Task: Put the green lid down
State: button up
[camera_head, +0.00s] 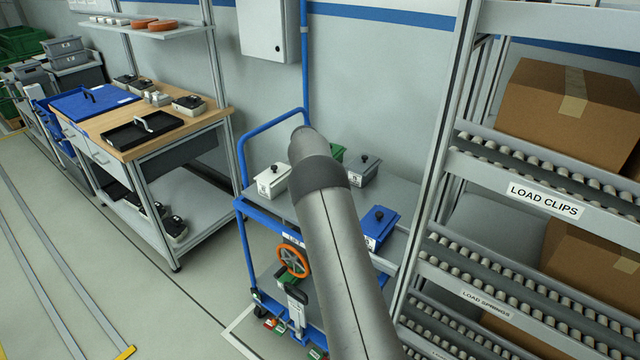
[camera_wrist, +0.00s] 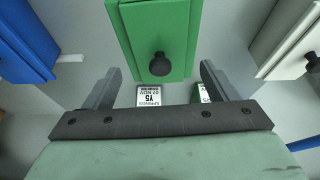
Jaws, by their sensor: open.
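The green lid (camera_wrist: 158,25) with its black knob (camera_wrist: 160,65) is in the upper middle of the wrist view. My gripper (camera_wrist: 160,70) is open, with one finger on each side of the knob and a visible gap to both. Below the lid edge shows a white label reading SPRINGS (camera_wrist: 149,95), and a small green part with a label beside it. How the lid sits on what is under it cannot be told. In the head view only a bit of green (camera_head: 338,153) shows behind my arm, which hides the gripper.
The blue cart (camera_head: 240,190) also carries a white box (camera_head: 271,181), a grey box (camera_head: 363,171) and a blue box (camera_head: 379,225), all with black knobs. A roller rack (camera_head: 530,165) stands close on the right. A workbench (camera_head: 190,125) with trays is on the left.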

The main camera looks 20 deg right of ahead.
jog(key=b+v, duration=0.2)
jog(key=v, duration=1)
jog(key=s+a+r+n+y, duration=0.1)
jog(key=s+a+r+n, duration=0.15)
jog(key=s, duration=0.45)
jog(key=s+a+r+n+y, duration=0.1)
jog(key=s+a+r, duration=0.1)
jog(key=s+a, duration=0.35)
jog(key=s+a+f+n, duration=0.2)
jog(key=s+a, duration=0.1)
jog(key=s, duration=0.8)
jog(key=s+a+f+n+g+y, duration=0.1)
jog(key=s+a+f+n, duration=0.1)
jog(key=s, duration=1)
jog(key=s+a+f+n+g, duration=0.1)
jog(key=s+a, duration=0.4)
jog(key=s, duration=0.6)
jog(key=shift+s+f+n+y, duration=0.2)
jog(key=shift+f+n+y, duration=0.1)
jog(key=shift+f+n, duration=0.8)
